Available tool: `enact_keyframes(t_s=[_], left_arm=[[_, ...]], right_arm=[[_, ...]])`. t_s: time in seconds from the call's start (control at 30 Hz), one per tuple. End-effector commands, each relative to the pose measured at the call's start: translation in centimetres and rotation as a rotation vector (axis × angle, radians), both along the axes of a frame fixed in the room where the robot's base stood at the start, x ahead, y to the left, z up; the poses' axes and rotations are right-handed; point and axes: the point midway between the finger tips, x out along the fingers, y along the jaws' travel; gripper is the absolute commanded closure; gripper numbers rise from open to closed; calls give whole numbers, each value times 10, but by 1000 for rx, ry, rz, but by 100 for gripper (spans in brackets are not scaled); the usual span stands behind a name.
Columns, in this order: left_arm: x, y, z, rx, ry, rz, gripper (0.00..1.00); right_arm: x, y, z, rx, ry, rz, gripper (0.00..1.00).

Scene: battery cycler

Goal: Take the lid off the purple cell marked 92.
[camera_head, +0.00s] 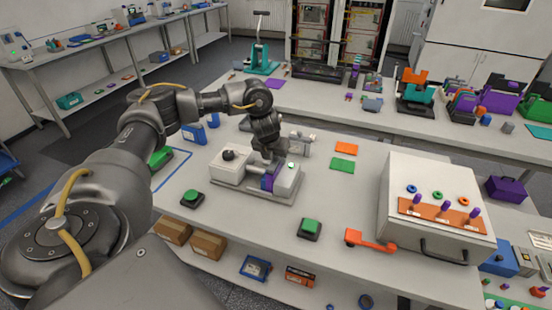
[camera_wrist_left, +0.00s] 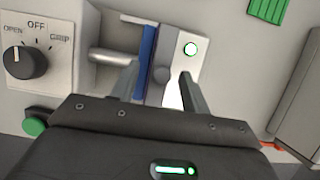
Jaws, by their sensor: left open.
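My left gripper (camera_head: 268,156) is over a white clamp device (camera_head: 229,168) on the bench.
The device's black knob (camera_wrist_left: 26,62) has OPEN, OFF and GRIP marks. Green buttons (camera_head: 192,197) and (camera_head: 309,227) flank the device. An orange tool (camera_head: 369,241) lies near the front edge. The white box (camera_head: 430,190) takes up the bench's right side.

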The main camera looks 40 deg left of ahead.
Motion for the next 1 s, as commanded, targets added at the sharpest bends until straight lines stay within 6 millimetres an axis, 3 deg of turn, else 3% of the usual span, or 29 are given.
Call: enact_keyframes(t_s=[0.23, 0.6, 1.0], left_arm=[[1, 0, -2, 0, 0, -1, 54], [0, 0, -2, 0, 0, -1, 100], [1, 0, 6, 0, -2, 0, 100]], right_arm=[[0, 1, 0, 1, 0, 0, 100], [0, 1, 0, 1, -1, 0, 100], [0, 1, -2, 1, -1, 0, 100]])
